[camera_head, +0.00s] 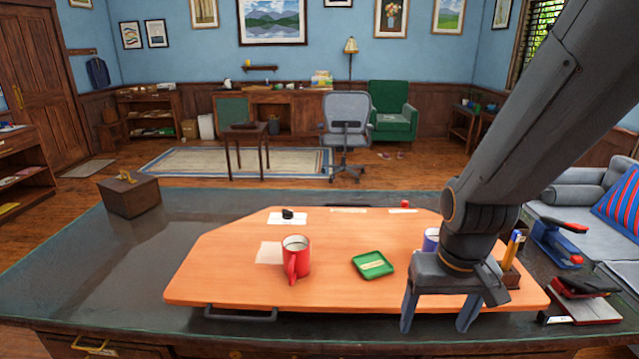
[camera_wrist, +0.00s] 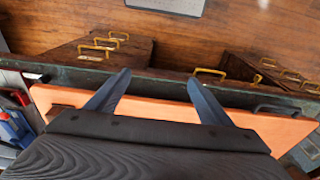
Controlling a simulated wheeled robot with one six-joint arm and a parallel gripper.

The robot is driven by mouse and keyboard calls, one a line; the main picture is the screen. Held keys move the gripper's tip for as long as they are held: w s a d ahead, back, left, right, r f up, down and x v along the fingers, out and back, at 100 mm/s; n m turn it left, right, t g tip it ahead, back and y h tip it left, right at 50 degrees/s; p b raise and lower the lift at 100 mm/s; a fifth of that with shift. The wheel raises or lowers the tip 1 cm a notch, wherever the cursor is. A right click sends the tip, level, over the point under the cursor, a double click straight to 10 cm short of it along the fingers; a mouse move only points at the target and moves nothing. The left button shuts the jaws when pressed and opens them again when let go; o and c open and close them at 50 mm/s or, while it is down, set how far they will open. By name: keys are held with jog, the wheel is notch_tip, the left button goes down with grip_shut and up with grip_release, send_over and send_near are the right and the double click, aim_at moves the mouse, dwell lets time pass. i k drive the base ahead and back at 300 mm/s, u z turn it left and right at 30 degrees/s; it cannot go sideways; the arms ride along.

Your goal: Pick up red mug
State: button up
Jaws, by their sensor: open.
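The red mug (camera_head: 296,259) stands upright on the orange wooden board (camera_head: 215,280), left of centre in the head view. Its handle faces the near side. My gripper (camera_head: 436,318) is open and empty over the near right part of the board, well to the right of the mug. In the wrist view my gripper's fingers (camera_wrist: 158,95) are spread apart with nothing between them, pointing past the desk edge. The mug does not show in the wrist view.
A green tray (camera_head: 373,265) lies between the mug and my gripper. A blue mug (camera_head: 431,239) and a pencil holder (camera_head: 511,272) stand beside my arm. A wooden box (camera_head: 130,197) sits at the far left. The dark desk top (camera_head: 130,265) is clear on the left.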

aim_at(296, 249)
jog(key=z, duration=0.05)
jog(key=k, duration=1.05)
jog(key=u, duration=0.75)
jog(key=i, duration=0.65)
jog(key=z, duration=0.45)
jog(key=i, duration=0.8)
jog(key=z, duration=0.7)
